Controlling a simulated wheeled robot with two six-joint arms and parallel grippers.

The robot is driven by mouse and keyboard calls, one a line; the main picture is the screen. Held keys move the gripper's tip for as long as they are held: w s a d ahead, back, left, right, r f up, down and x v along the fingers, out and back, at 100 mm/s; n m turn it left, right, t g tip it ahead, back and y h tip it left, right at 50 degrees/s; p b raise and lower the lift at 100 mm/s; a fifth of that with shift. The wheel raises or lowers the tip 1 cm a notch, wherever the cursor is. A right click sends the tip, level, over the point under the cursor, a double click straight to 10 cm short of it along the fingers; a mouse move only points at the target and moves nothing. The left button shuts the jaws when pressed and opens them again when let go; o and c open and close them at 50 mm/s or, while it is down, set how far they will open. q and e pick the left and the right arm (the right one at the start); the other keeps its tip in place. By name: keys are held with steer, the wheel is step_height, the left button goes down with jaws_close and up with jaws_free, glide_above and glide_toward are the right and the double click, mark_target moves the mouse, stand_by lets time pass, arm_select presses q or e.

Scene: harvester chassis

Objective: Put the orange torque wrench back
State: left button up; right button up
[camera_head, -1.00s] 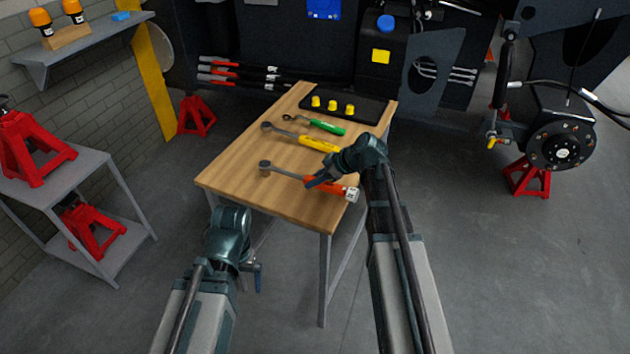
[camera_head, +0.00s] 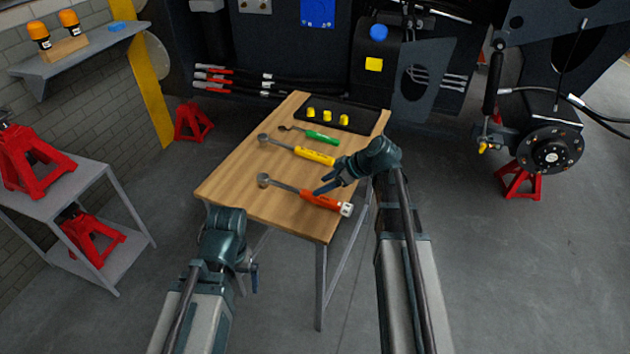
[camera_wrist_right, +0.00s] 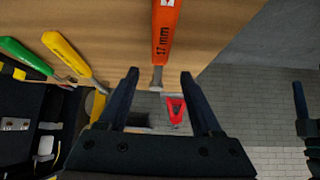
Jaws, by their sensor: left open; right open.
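The orange torque wrench (camera_head: 318,201) lies on the wooden table (camera_head: 235,188) near its front edge. Its round head points left and its white end points right. Its orange handle, marked 17 mm, also shows in the right wrist view (camera_wrist_right: 165,32). My right gripper (camera_head: 322,188) is open beside the handle, on its far side in the head view. In the wrist view its fingers are apart, with the wrench's grey shaft appearing between the tips; I cannot tell whether they touch it. My left gripper (camera_head: 254,279) hangs in front of the table, away from the wrench; its fingers are hardly visible.
A yellow wrench (camera_head: 312,156) and a green wrench (camera_head: 320,138) lie farther back on the table. A black tray (camera_head: 362,124) with yellow pieces sits at the table's far end. A grey shelf stand (camera_head: 85,190) with red jack stands is at the left.

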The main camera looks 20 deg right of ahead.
steer(key=p+v, duration=0.3)
steer(key=v, duration=0.2)
steer(key=s+a+f+m+g+h, duration=0.2)
steer(key=s+a+m+h, duration=0.1)
steer(key=s+a, duration=0.6)
steer(key=s+a+f+m+g+h, duration=0.3)
steer(key=s+a+h, duration=0.1)
steer(key=s+a, duration=0.6)
steer(key=shift+a+f+g+h, duration=0.2)
steer(key=shift+f+g+h, duration=0.1)
steer(key=shift+h, duration=0.1)
steer(key=shift+r, duration=0.1)
steer(key=shift+r+p, duration=0.85)
steer(key=shift+r, duration=0.05)
